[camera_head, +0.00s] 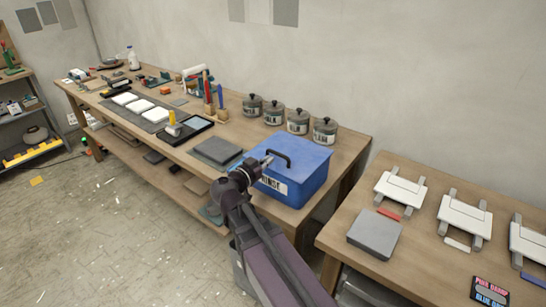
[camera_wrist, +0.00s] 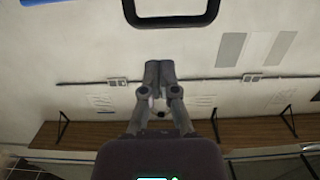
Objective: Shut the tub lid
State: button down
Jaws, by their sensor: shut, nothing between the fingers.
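The blue tub (camera_head: 310,185) stands on the near right end of the long bench, with a white label reading "INSE" partly covered by my arm. Its blue lid (camera_head: 308,153) lies over the top; I cannot tell whether it is fully seated. A dark loop handle (camera_head: 279,155) is on the lid. It also shows as a black loop at the top of the wrist view (camera_wrist: 172,20). My gripper (camera_head: 268,160) is at the tub's near left side, close to the handle. In the wrist view my gripper (camera_wrist: 160,64) has its fingers together and empty, apart from the handle in the picture.
Several lidded metal pots (camera_head: 297,122) stand behind the tub against the wall. Dark flat slabs (camera_head: 216,151) lie left of it. A second table (camera_head: 420,240) with white frames and a grey block (camera_head: 374,234) is at the right, across a narrow gap.

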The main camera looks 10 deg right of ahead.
jog(key=shift+s+a+f+b, duration=0.45)
jog(key=shift+s+a+f, duration=0.2)
jog(key=shift+a, duration=0.1)
jog(key=shift+s+a+f+b, duration=0.4)
jog(key=shift+s+a+f, duration=0.15)
jog(key=shift+a, duration=0.2)
jog(key=s+d+f+g, duration=0.1)
jog(key=d+f+n+g+y+p, duration=0.1)
jog(key=d+f, duration=0.1)
jog(key=s+d+f+g, duration=0.1)
jog(key=d, duration=0.1)
jog(key=shift+s+f+g+y, duration=0.2)
jog(key=shift+s+g+y, duration=0.1)
jog(key=shift+g+y, duration=0.1)
jog(key=s+f+g+y, duration=0.1)
jog(key=s+d+f+n+g+p, duration=0.1)
jog(key=s+d+f+n+g+y, duration=0.1)
jog(key=shift+f+y+p, duration=0.3)
jog(key=shift+f, duration=0.1)
jog(key=s+a+f+n+g+y+p, duration=0.2)
jog(key=s+f+n+g+y, duration=0.1)
jog(key=s+n+y, duration=0.4)
jog(key=shift+s+a+f+g+y+p, duration=0.2)
jog(key=shift+f+g+y+p, duration=0.15)
jog(key=shift+g+y, duration=0.4)
